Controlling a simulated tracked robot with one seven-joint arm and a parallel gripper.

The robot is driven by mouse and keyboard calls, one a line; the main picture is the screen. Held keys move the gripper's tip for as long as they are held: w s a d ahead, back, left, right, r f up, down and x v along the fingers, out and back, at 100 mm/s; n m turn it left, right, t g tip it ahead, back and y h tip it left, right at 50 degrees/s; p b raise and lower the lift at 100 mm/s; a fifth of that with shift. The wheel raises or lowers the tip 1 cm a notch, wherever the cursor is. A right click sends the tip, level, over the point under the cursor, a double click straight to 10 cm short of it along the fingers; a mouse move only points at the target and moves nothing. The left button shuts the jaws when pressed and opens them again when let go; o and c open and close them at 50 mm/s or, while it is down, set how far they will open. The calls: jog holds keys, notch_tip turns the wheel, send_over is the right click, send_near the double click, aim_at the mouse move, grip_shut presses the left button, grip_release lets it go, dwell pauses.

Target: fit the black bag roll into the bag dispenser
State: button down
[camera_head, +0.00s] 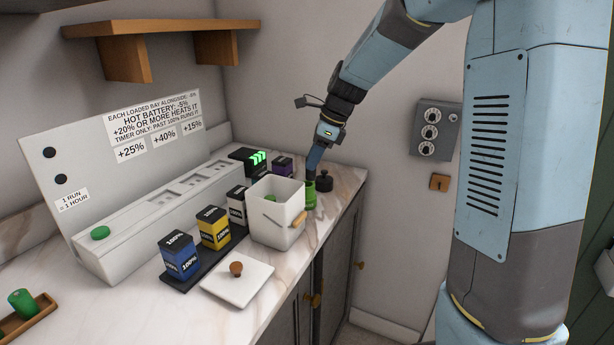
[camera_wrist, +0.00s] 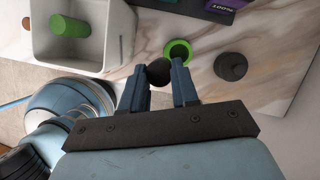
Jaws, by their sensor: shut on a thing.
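My gripper (camera_wrist: 160,80) is shut on the black bag roll (camera_wrist: 158,72), whose dark rounded end shows between the two fingers in the wrist view. The bag dispenser looks like an open green cylinder (camera_wrist: 178,51) on the marble counter, just beyond the roll in that view. In the head view my gripper (camera_head: 311,177) points down right over the green dispenser (camera_head: 310,199). The roll is hard to make out there, and I cannot tell how far its lower end is from the dispenser's opening. A dark round lid with a knob (camera_wrist: 230,66) lies beside the dispenser, apart from it.
A white bin (camera_head: 277,222) with a green roll (camera_wrist: 70,25) inside stands close to the dispenser. Its white lid (camera_head: 238,280) lies in front. Batteries (camera_head: 180,256) and a white charger unit (camera_head: 150,225) stand left. The wall is close behind.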

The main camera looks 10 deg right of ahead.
aim_at(312, 173)
jog(key=w+f, duration=0.3)
jog(key=f, duration=0.1)
jog(key=shift+w+a, duration=0.15)
jog(key=shift+a, duration=0.1)
notch_tip(312, 173, down, 3)
jog(key=c, duration=1)
grip_release()
jog(key=shift+f, duration=0.1)
jog(key=shift+o, duration=0.8)
jog(key=shift+d, duration=0.1)
jog(key=shift+d+r, duration=0.1)
jog(key=shift+r, duration=0.35)
jog(key=w+v, duration=0.1)
jog(key=v, duration=0.9)
jog(key=s+d+r+n+t+h, duration=0.1)
jog(key=s+d+r+n, duration=0.15)
jog(key=s+n, duration=0.4)
jog(key=s+d+r+n+t+h, duration=0.1)
jog(key=s+d+r+n, duration=0.2)
jog(key=s, duration=0.7)
jog(key=s+d+n+t+h, duration=0.2)
jog(key=s+n, duration=0.9)
jog(key=s, duration=0.6)
jog(key=shift+d+f+t, duration=0.2)
jog(key=shift+d+t, duration=0.1)
jog(key=shift+d, duration=0.4)
